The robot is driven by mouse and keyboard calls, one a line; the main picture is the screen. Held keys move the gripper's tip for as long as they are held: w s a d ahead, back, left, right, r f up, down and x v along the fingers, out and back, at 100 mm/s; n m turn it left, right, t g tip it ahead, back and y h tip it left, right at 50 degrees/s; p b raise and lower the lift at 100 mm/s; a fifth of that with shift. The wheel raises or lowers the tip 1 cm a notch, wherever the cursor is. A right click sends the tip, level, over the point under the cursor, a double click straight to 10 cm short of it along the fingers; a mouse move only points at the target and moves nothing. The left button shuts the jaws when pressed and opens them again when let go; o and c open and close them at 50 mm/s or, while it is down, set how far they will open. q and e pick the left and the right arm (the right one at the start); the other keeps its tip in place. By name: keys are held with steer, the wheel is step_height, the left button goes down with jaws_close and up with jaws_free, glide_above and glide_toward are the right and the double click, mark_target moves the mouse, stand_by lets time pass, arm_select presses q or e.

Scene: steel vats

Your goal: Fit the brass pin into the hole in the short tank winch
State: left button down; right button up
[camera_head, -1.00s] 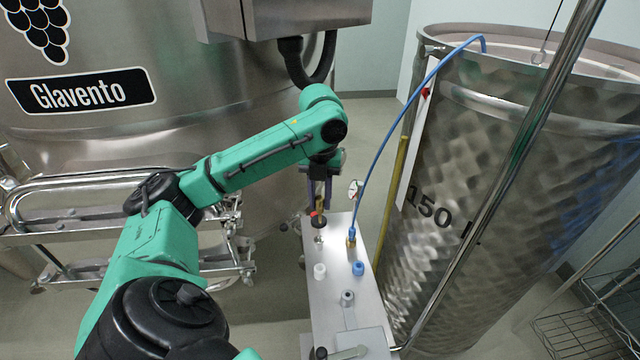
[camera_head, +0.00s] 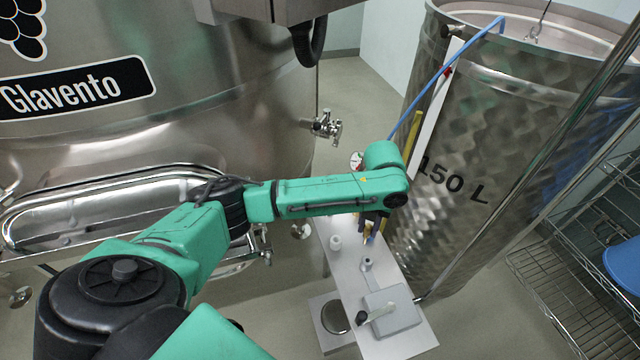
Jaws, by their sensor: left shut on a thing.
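My left gripper (camera_head: 372,228) points down over the narrow bench, partly hidden by its own green wrist. It is shut on a small brass-coloured piece, the brass pin (camera_head: 367,235), of which only a sliver shows. A grey block with a crank handle and dark knob, which looks like the tank winch (camera_head: 398,312), sits at the bench's near end, apart from the gripper. I cannot make out its hole. My right gripper is not in view.
A dimpled 150 L steel vat (camera_head: 470,150) with a blue hose (camera_head: 450,65) stands close right. A large vat (camera_head: 200,130) fills the left. A wire rack (camera_head: 560,290) stands right.

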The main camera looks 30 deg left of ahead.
arm_select(q)
steer(key=shift+s+d+f+m, duration=0.1)
steer(key=shift+s+d+m, duration=0.2)
steer(key=shift+d, duration=0.1)
step_height(320, 180, down, 6)
steer(key=d+b, duration=0.1)
steer(key=b, duration=0.1)
steer(key=shift+w+d, duration=0.2)
steer(key=shift+w, duration=0.2)
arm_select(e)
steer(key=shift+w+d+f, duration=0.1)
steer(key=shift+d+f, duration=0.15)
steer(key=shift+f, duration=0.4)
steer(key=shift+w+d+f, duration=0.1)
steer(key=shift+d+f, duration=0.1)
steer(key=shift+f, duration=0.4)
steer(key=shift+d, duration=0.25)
arm_select(q)
steer(key=shift+f, duration=0.1)
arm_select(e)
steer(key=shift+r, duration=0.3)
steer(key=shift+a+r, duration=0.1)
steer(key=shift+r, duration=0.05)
